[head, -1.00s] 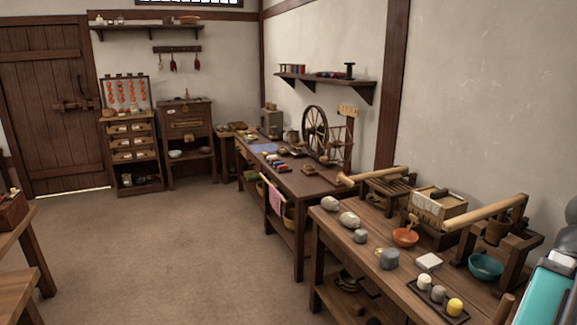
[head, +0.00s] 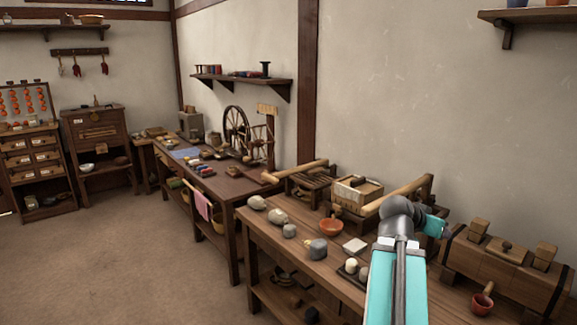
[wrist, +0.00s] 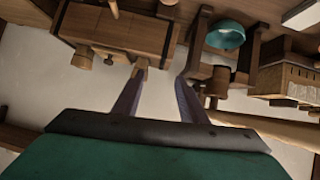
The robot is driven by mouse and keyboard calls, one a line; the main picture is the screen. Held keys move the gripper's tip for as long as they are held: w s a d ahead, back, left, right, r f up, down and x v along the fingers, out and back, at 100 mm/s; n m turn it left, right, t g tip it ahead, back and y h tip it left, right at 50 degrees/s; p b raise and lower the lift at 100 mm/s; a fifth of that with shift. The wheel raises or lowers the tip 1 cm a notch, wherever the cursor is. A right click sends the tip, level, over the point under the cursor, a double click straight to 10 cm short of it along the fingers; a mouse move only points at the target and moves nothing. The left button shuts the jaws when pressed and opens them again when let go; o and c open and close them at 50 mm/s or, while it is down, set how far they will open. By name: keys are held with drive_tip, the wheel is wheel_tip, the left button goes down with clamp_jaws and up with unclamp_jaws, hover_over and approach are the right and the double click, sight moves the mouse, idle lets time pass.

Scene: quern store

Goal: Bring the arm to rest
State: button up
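My gripper (wrist: 161,78) shows in the wrist view with its two dark fingers apart and nothing between them. The gripper is open. My arm (head: 397,270) rises at the lower right of the head view, teal with a grey joint, and bends to the right over the near workbench. In the head view the fingers cannot be made out. The wrist view looks upside down on a wooden chest (wrist: 120,30), a teal bowl (wrist: 225,35) and a wooden box (wrist: 288,82); the fingers appear apart from them.
The near workbench (head: 290,215) holds stones, an orange bowl (head: 331,227) and a slatted box (head: 357,190). The wooden chest (head: 505,265) stands right of my arm. A wall shelf (head: 530,16) is at upper right. The floor (head: 120,260) at left is clear.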

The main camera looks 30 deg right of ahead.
drive_tip(key=w+a+f+n+t+y, duration=0.2)
drive_tip(key=w+a+f+n+y, duration=0.4)
drive_tip(key=w+a+f, duration=1.4)
drive_tip(key=w+a+f+n+y, duration=0.15)
drive_tip(key=a+f+n, duration=0.25)
drive_tip(key=a+f, duration=0.65)
drive_tip(key=a+f+n+y, duration=0.25)
drive_tip(key=a+f, duration=0.55)
drive_tip(key=a, duration=0.6)
drive_tip(key=s+a+f+n+g+y, duration=0.1)
drive_tip(key=s+a+f+n, duration=0.2)
drive_tip(key=a, duration=0.4)
drive_tip(key=s+a+f+n+g+y, duration=0.1)
drive_tip(key=s+a+f, duration=0.1)
drive_tip(key=a+f, duration=0.35)
drive_tip(key=s+f+g+p, duration=0.3)
drive_tip(key=s+f, duration=0.2)
drive_tip(key=s, duration=0.7)
drive_tip(key=s+f+g+p, duration=0.2)
drive_tip(key=s+f, duration=0.4)
drive_tip(key=s, duration=0.7)
drive_tip(key=shift+a+g+p, duration=0.35)
drive_tip(key=shift+g+p, duration=0.05)
drive_tip(key=shift+p, duration=0.2)
drive_tip(key=shift+s, duration=0.1)
